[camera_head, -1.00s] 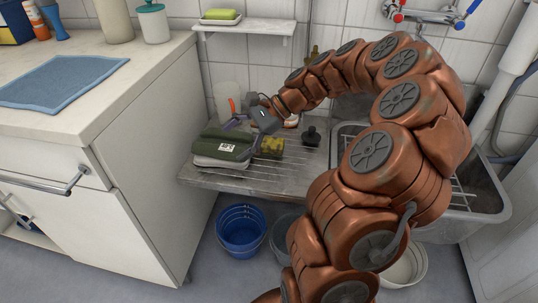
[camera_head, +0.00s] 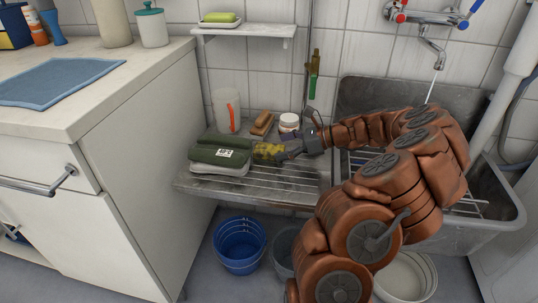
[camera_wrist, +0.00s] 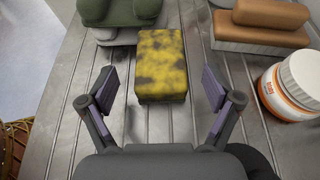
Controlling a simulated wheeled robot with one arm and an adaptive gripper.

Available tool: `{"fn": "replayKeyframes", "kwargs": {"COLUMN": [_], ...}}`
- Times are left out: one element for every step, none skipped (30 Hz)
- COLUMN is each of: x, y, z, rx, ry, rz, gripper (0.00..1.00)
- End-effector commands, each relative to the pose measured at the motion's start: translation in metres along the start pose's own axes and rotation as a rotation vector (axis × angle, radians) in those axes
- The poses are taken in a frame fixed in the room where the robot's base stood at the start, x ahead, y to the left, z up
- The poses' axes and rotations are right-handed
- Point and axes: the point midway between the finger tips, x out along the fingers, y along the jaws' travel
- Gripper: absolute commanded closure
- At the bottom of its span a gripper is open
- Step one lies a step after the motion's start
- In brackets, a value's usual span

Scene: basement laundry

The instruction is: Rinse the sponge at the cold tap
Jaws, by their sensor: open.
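The sponge (camera_head: 268,151), a yellow block with dark patches, lies on the ribbed metal drainboard (camera_head: 235,187). In the wrist view the sponge (camera_wrist: 162,65) sits ahead of and between my spread fingers. My gripper (camera_wrist: 158,88) is open and empty, low over the board. In the head view my gripper (camera_head: 287,149) reaches the sponge from the right. The wall tap (camera_head: 433,48) has a red handle on the left and a blue handle (camera_head: 466,20) on the right. A thin pale stream (camera_head: 431,90) runs from its spout toward the sink (camera_head: 501,212).
A green-topped item (camera_head: 221,151) lies against or close to the sponge's far side. A blue bucket (camera_head: 240,245) is below. My arm hides part of the sink.

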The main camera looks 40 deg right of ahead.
Motion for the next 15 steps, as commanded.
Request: {"fn": "replayKeyframes", "kwargs": {"x": [0.007,0.011,0.017,0.021,0.026,0.031,0.035,0.038,0.041,0.043,0.044,0.045,0.045,0.045,0.044], "y": [0.001,0.001,0.001,0.001,0.001,0.001,0.001,0.000,0.000,0.000,-0.001,-0.001,-0.001,-0.001,-0.001], "z": [-0.002,-0.002,-0.002,-0.002,-0.002,-0.001,-0.001,-0.001,0.000,0.000,0.001,0.001,0.002,0.002,0.002], "rx": [-0.002,-0.002,-0.003,-0.003,-0.004,-0.003,-0.003,-0.003,-0.002,-0.002,-0.002,-0.002,-0.002,-0.002,-0.002], "ry": [-0.001,-0.001,-0.001,-0.001,-0.001,-0.001,-0.001,0.000,0.000,0.000,0.000,0.000,0.000,0.000,0.000], "rz": [0.004,0.004,0.005,0.006,0.006,0.007,0.006,0.004,0.002,0.002,0.001,0.001,0.000,0.000,0.000], "gripper": [0.10,0.10,0.10,0.10,0.10,0.10,0.10,0.10,0.10,0.10,0.10,0.10,0.10,0.10,0.10]}}
